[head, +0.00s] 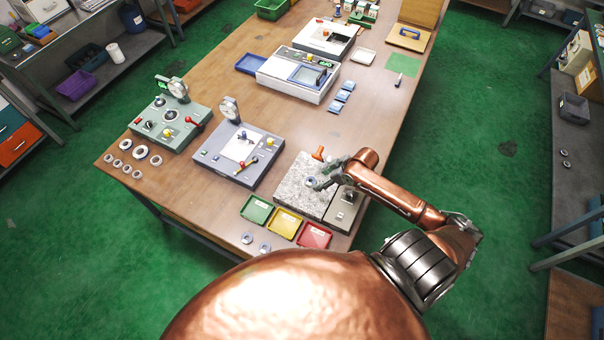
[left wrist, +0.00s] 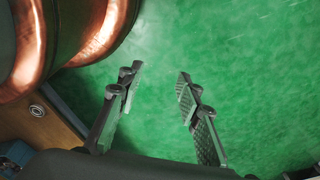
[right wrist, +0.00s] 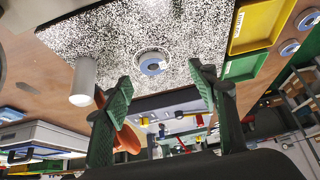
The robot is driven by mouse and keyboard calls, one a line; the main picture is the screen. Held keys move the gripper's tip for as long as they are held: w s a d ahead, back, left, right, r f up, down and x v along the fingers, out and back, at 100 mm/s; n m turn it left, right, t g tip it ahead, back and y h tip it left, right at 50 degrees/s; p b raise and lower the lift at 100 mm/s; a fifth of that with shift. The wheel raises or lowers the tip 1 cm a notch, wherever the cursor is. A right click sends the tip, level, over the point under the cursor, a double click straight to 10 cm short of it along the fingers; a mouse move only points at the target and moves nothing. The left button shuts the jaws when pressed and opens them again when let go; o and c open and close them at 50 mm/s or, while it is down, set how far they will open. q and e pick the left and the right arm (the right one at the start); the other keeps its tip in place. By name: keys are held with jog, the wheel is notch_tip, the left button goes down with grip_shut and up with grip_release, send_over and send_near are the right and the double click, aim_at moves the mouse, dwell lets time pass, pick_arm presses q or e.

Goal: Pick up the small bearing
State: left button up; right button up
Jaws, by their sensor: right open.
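A small bearing ring (right wrist: 146,68) with a blue-grey face lies flat on the speckled granite plate (right wrist: 205,30) in the right wrist view. It also shows on the plate in the head view (head: 311,183), close to my right fingers. My right gripper (right wrist: 160,92) is open, its green-padded fingers apart and empty, with the ring seen between and beyond their tips. In the head view the right gripper (head: 326,177) is over the plate. My left gripper (left wrist: 160,75) is open and empty above the green floor; it is not seen in the head view.
A grey post (right wrist: 83,80) and an orange handle (head: 318,153) stand near the ring. Green, yellow and red trays (head: 314,235) line the table's front edge. Two rings (head: 247,238) lie beside them, and several more (head: 140,152) lie at the left. Gauge devices (head: 238,155) fill the middle.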

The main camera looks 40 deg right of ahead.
aim_at(311, 180)
jog(key=shift+w+d+r, duration=0.1)
jog(key=shift+w+d, duration=0.4)
jog(key=shift+w, duration=0.1)
jog(key=x, duration=0.2)
jog(key=shift+w+a+f+p, duration=0.25)
jog(key=shift+p, duration=0.1)
jog(key=x, duration=0.3)
jog(key=shift+w+d+f+p, duration=0.1)
jog(key=shift+f+p, duration=0.15)
jog(key=shift+p, duration=0.15)
jog(key=shift+w+f, duration=0.1)
jog(key=shift+f, duration=0.4)
jog(key=c, duration=0.6)
pick_arm(q)
jog(key=shift+s+a+r, duration=0.1)
jog(key=shift+s+r, duration=0.1)
jog(key=shift+r, duration=0.5)
pick_arm(e)
jog(key=c, duration=0.7)
jog(key=shift+c, duration=0.2)
